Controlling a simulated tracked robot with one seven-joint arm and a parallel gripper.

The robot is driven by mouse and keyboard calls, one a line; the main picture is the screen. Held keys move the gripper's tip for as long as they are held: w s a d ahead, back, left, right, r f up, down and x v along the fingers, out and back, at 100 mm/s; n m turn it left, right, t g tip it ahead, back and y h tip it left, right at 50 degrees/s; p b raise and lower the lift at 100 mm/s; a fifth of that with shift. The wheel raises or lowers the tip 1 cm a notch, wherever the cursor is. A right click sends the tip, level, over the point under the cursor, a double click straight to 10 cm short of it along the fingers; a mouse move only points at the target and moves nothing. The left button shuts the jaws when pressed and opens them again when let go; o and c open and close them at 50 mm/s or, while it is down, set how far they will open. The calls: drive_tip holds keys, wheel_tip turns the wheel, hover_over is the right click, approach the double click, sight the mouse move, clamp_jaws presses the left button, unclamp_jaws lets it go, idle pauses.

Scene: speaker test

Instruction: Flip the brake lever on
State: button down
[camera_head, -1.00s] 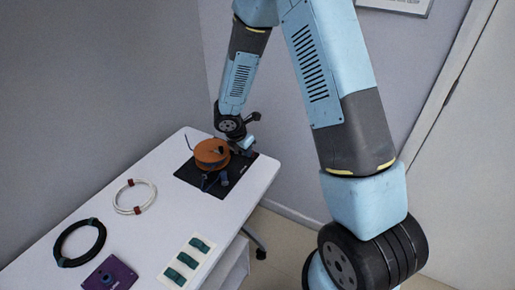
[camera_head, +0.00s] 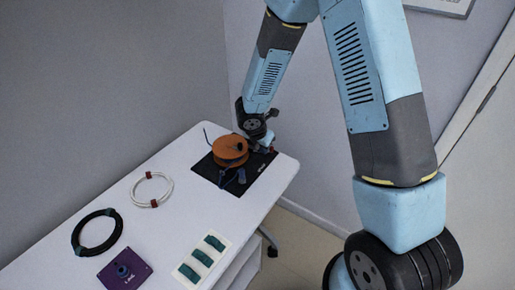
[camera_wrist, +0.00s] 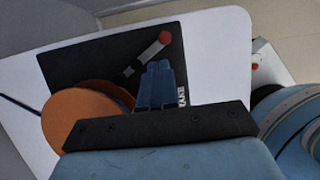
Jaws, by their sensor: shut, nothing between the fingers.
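The brake lever (camera_wrist: 148,53) shows in the wrist view as a grey metal arm with a red knob, lying slantwise over a black plate (camera_wrist: 85,62). Letters ending in "AKE" are on the plate. My gripper (camera_wrist: 157,66) is shut and empty. In that view its blue fingertips appear just below the lever, beside its middle; I cannot tell whether they touch it. In the head view my gripper (camera_head: 264,146) is low at the plate's far right, with a small red spot beside it.
An orange spool (camera_head: 229,147) stands on the plate, left of my gripper. The white table (camera_head: 150,222) also holds a white cable ring (camera_head: 168,190), a black cable ring (camera_head: 75,236), a purple block (camera_head: 108,276) and a panel with green pieces (camera_head: 180,279).

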drive_tip(key=shift+a, duration=0.1)
idle(0.3)
drive_tip(key=v, duration=0.9)
drive_tip(key=shift+s+r, duration=0.2)
drive_tip(key=shift+r, duration=0.2)
drive_tip(key=s+d+r+m, duration=0.3)
drive_tip(key=d+r+m, duration=0.4)
drive_tip(key=r, duration=0.2)
drive_tip(key=s+d+r+m, duration=0.4)
drive_tip(key=d+r+m, duration=0.3)
drive_tip(key=d+r, duration=0.15)
drive_tip(key=s+d+r+m+t+y, duration=0.1)
drive_tip(key=s+d+r+m, duration=0.2)
drive_tip(key=s+r+m, duration=0.2)
drive_tip(key=s+d+r+m+t+y, duration=0.1)
drive_tip(key=s+d+r+m, duration=0.2)
drive_tip(key=s+m, duration=0.7)
drive_tip(key=shift+s+d+r+y, duration=0.25)
drive_tip(key=shift+s+r, duration=0.5)
drive_tip(key=shift+r, duration=0.45)
